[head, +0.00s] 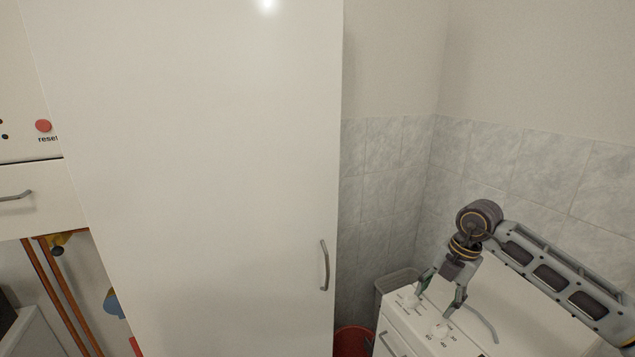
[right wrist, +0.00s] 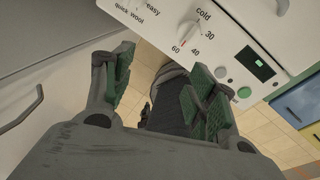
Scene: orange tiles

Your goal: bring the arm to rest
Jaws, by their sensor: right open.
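My right gripper (head: 441,291) is at the lower right of the head view, in front of the top and control panel of a white washing machine (head: 403,325). Its fingers are spread apart with nothing between them. In the right wrist view the gripper (right wrist: 160,92) shows its green finger pads wide apart, with part of my own body and the tiled floor behind. The washer's panel, with a temperature dial (right wrist: 188,31), lies just beyond the fingers; I cannot tell whether they touch it. My left gripper is not in view.
A tall white cabinet (head: 200,180) with a metal handle (head: 324,265) fills the middle left. A red bin (head: 354,341) and a grey container (head: 394,281) stand between cabinet and washer. Grey wall tiles (head: 540,160) are close behind my right arm.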

